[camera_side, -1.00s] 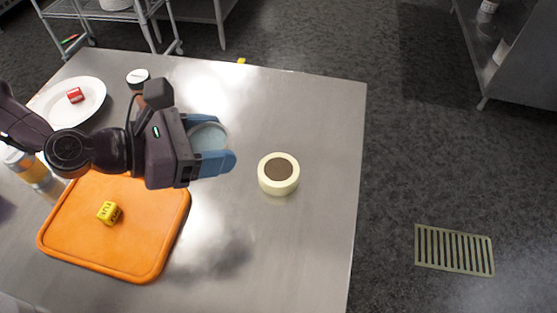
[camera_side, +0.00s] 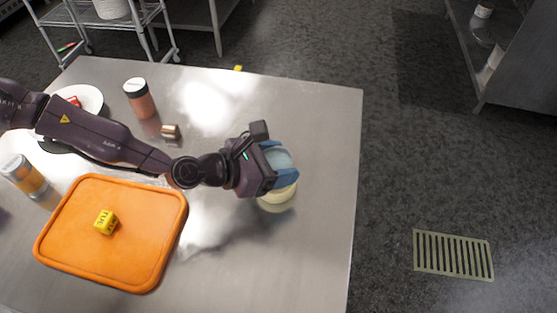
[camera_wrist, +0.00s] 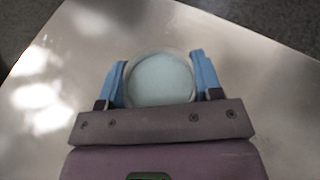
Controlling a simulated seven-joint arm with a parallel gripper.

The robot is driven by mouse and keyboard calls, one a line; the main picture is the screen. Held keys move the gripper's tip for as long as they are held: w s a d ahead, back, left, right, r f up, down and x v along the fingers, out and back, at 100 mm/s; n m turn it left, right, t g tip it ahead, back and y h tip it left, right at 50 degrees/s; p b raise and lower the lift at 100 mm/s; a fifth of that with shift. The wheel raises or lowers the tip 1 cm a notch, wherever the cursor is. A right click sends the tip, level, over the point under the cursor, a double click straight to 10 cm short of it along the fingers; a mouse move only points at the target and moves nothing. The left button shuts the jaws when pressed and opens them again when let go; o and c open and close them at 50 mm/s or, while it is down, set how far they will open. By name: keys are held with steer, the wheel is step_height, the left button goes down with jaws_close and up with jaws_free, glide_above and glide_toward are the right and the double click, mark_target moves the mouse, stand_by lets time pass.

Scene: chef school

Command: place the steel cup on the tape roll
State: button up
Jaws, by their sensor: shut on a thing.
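My gripper (camera_side: 282,174) is shut on the steel cup (camera_side: 281,159), with a blue finger on each side of it. In the wrist view the cup (camera_wrist: 160,80) shows as a round, pale rim and interior between the blue fingertips (camera_wrist: 160,77). The cream tape roll (camera_side: 277,199) lies on the steel table, below the cup and gripper in the side view. The gripper and cup hide much of the roll. I cannot tell whether the cup touches the roll.
An orange board (camera_side: 75,235) with a yellow cube (camera_side: 105,222) lies at left. A spice jar (camera_side: 139,98), a small metallic cylinder (camera_side: 170,131), a white plate (camera_side: 91,97) and another jar (camera_side: 24,176) stand on the table (camera_side: 315,120). The table's right side is clear.

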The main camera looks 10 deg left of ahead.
steer(key=shift+f, duration=0.15)
steer(key=o, duration=1)
steer(key=shift+s+a+r, duration=0.1)
steer(key=shift+a+r, duration=0.1)
steer(key=v, duration=1.1)
steer(key=shift+s+a+r, duration=0.1)
steer(key=shift+s+a, duration=0.05)
steer(key=shift+s, duration=0.15)
